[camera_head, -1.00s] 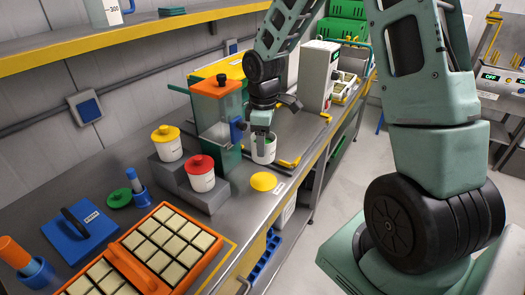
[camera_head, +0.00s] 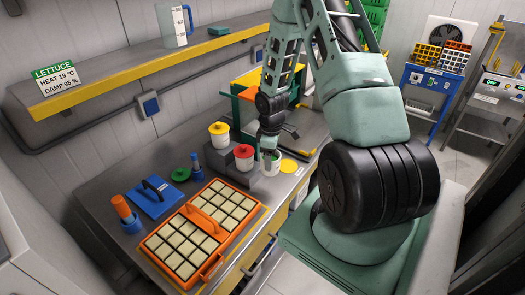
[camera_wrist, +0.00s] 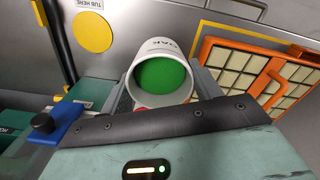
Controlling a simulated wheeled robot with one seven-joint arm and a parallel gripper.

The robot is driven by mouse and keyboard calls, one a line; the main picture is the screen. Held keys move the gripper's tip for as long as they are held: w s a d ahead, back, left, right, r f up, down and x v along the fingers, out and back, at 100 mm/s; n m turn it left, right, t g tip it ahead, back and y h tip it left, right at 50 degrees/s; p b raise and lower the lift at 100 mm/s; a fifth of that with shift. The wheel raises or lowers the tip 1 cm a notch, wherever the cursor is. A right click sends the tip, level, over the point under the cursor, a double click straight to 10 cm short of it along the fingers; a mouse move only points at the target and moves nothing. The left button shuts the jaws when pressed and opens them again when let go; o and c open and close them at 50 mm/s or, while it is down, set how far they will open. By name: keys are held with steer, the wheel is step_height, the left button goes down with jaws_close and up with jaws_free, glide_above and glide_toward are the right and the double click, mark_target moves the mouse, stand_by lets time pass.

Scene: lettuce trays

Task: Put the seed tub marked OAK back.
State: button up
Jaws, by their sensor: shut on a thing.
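My gripper (camera_head: 268,154) is shut on the open white seed tub (camera_head: 272,168), just right of the red-lidded tub (camera_head: 244,152). In the wrist view the tub (camera_wrist: 163,72) is marked OAK, has a green inside and is held between the fingers. In the head view my arm and fingers cover part of it, and I cannot tell its height above the bench. A yellow-lidded tub (camera_head: 219,130) and the red-lidded tub stand on a grey stepped stand (camera_head: 243,179). A yellow disc (camera_head: 289,166) lies on the bench; a TUB HERE label (camera_wrist: 88,4) is beside it.
A loose green lid (camera_head: 181,174) lies left of the stand, near a blue tool (camera_head: 197,172). An orange seed tray (camera_head: 259,208) lies in front, with a blue plate (camera_head: 151,204) to its left. The green and orange dispenser (camera_head: 246,98) stands behind my gripper.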

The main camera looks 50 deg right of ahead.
step_height(320, 180, down, 9)
steer(key=b, duration=0.7)
steer(key=shift+f+b, duration=0.3)
steer(key=shift+f, duration=0.15)
stand_by(0.4)
steer(key=o, duration=1.3)
steer(key=shift+c, duration=0.2)
step_height(320, 180, up, 9)
steer(key=p, duration=0.8)
steer(key=shift+r, duration=0.15)
